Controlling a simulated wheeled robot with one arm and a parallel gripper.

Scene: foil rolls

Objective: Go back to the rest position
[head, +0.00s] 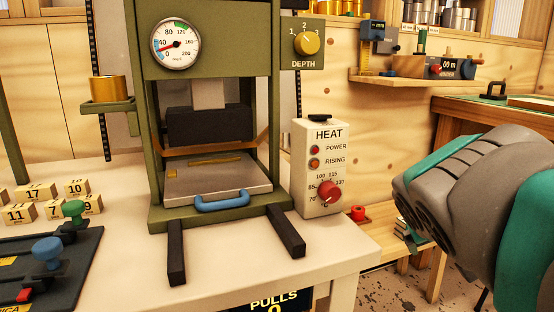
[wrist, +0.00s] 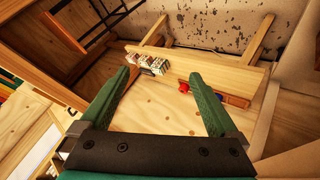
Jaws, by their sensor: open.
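My gripper (wrist: 163,93) shows in the wrist view with its two green fingers spread wide apart and nothing between them. The wrist view looks down on a wooden shelf or bench surface below the fingers, and they appear apart from it. In the head view my grey and teal arm (head: 445,185) fills the right side, and the fingertips are out of the frame. The green press (head: 215,50) stands on the pale bench to the left of my arm, with a blue-handled plate (head: 222,203) in it.
The white HEAT box (head: 320,170) with a red knob stands beside the press at the pale bench's right edge (head: 345,255). Numbered wooden blocks (head: 35,193) and a dark tray with knobs (head: 50,270) lie at left. A wall shelf (head: 410,84) is behind my arm.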

